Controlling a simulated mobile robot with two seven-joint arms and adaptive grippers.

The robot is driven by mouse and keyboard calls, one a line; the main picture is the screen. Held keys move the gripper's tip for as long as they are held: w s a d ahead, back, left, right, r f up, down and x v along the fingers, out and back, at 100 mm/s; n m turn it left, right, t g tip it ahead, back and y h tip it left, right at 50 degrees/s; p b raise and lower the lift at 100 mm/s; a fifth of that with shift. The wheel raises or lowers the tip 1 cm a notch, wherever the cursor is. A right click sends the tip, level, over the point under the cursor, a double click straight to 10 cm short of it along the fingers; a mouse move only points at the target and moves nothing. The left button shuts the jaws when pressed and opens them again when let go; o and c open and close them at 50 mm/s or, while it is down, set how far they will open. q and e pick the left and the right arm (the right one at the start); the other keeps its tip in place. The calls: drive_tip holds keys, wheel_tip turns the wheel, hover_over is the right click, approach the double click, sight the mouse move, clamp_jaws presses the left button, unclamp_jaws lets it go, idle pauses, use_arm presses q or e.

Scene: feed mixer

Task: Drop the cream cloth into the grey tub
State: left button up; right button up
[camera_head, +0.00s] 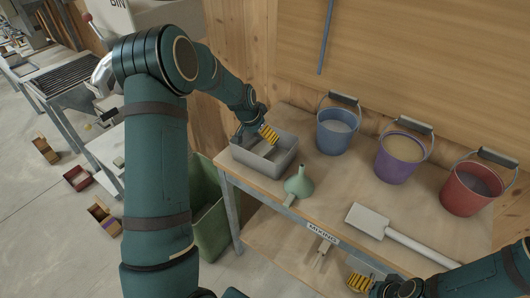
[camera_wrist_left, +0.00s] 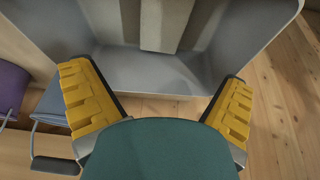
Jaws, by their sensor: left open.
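The grey tub (camera_head: 284,160) stands on the left end of the wooden bench. My left gripper (camera_head: 262,141) is over the tub, pointing down into it. In the left wrist view the tub's wall and floor (camera_wrist_left: 210,70) fill the upper part, and the yellow fingers (camera_wrist_left: 158,76) stand wide apart with nothing between them. A pale, flat-sided strip (camera_wrist_left: 164,24) lies in the tub beyond the fingers; I cannot tell whether it is the cream cloth. My right gripper (camera_head: 362,284) is low at the bottom right, partly cut off, and its opening is unclear.
A green funnel (camera_head: 299,184) is just right of the tub. Blue (camera_head: 337,132), purple (camera_head: 399,158) and red (camera_head: 470,190) buckets stand along the back. A green bin (camera_head: 208,215) stands left of the bench.

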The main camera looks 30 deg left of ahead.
use_arm(q)
drive_tip(key=v, duration=1.2)
drive_tip(key=shift+f, duration=0.1)
